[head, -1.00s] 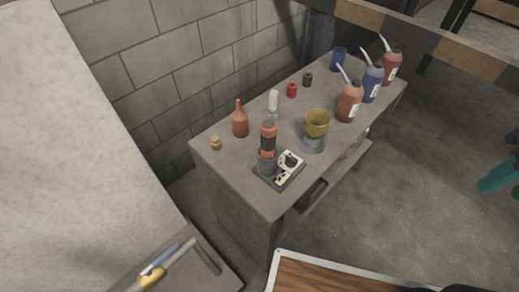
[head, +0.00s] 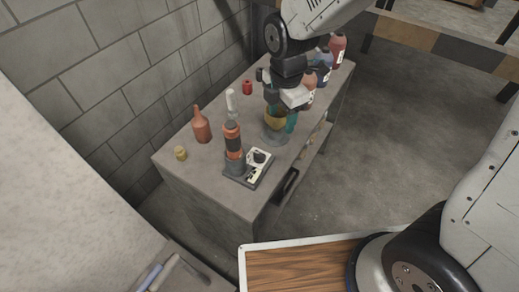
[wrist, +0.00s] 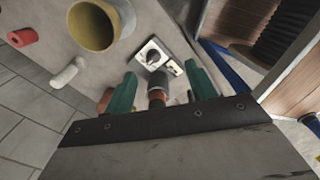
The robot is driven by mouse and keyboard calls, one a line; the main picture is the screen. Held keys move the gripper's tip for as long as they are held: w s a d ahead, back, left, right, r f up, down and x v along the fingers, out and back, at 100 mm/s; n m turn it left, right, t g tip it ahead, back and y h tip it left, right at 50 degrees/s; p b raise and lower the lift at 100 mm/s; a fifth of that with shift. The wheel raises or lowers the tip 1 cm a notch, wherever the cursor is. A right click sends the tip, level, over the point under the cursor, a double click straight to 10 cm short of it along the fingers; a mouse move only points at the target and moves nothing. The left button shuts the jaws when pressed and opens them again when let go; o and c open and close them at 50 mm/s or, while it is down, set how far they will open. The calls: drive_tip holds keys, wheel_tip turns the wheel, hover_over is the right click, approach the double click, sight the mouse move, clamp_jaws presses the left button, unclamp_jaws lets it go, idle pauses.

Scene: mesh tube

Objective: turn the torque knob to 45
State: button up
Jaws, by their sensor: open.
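The torque knob (head: 259,156) is a round dark dial on the pale panel of a small tester (head: 240,179) near the table's front corner. In the wrist view the knob (wrist: 152,56) shows beyond my fingertips, with a white patch on it; I cannot read its setting. My gripper (head: 280,114) is over the table, above and behind the tester, by the yellow cup (head: 275,118). In the wrist view my gripper (wrist: 160,69) has its two teal fingers spread apart, and nothing is held between them.
An orange and black upright cylinder (head: 233,141) stands on the tester's left side. Several spouted bottles stand behind my arm. The table's front edge is close to the tester.

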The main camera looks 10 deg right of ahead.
sight(259, 154)
drive_tip(key=a+f+n, duration=0.1)
drive_tip(key=f+n, duration=0.1)
drive_tip(key=a+f+n, duration=0.1)
drive_tip(key=a+f, duration=0.1)
drive_tip(key=f, duration=0.1)
drive_tip(key=w+a+f+n, duration=0.1)
drive_tip(key=a+f+n, duration=0.1)
drive_tip(key=shift+a+f+n, duration=0.1)
drive_tip(key=shift+f+n, duration=0.15)
drive_tip(key=shift+n, duration=0.05)
wheel_tip(259, 154, down, 8)
drive_tip(key=shift+r, duration=0.1)
drive_tip(key=c, duration=1)
